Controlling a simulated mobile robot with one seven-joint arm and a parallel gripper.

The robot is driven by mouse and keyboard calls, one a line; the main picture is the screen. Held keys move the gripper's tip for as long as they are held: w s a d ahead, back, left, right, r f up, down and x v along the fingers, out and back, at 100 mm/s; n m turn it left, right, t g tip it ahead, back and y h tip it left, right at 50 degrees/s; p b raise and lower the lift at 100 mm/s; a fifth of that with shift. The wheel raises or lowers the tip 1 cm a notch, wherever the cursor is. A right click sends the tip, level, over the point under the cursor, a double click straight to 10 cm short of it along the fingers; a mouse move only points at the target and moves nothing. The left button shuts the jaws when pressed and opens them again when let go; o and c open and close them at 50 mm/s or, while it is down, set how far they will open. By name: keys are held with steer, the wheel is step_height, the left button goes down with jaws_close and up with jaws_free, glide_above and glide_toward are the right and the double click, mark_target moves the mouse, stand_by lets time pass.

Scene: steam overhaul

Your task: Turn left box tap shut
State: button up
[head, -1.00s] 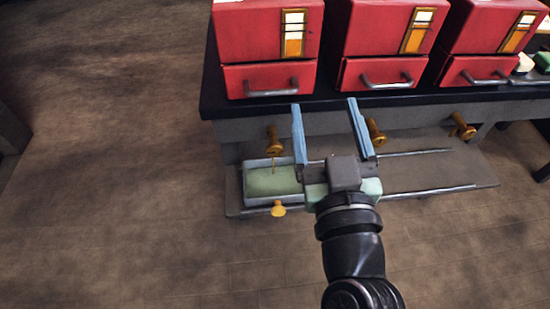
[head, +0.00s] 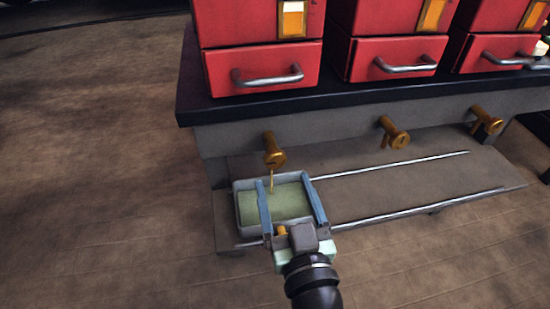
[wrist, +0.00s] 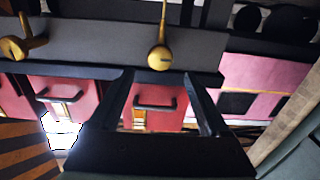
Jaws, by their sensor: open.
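The left box tap (head: 274,155) is a brass tap on the grey front below the left red box. In the wrist view, which looks upside down, it shows at the top centre (wrist: 160,57). A thin yellow line hangs from it; I cannot tell whether it is a lever or a stream. My gripper (head: 283,182) is open and empty, its blue fingers reaching over the tray below the tap. In the wrist view the gripper (wrist: 159,73) has its fingers apart, with the tap in line with the gap. They look apart from the tap.
A pale tray (head: 242,207) with green contents stands on a low shelf (head: 375,180) with metal rails. A middle tap (head: 394,134) and a right tap (head: 486,121) stick out along the same front. Red boxes stand on the dark bench top (head: 330,87). Floor at left is clear.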

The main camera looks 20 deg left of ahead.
mark_target(276, 161)
steer(key=b+x, duration=0.1)
steer(key=x, duration=0.7)
steer(key=shift+s, duration=0.1)
jaws_close()
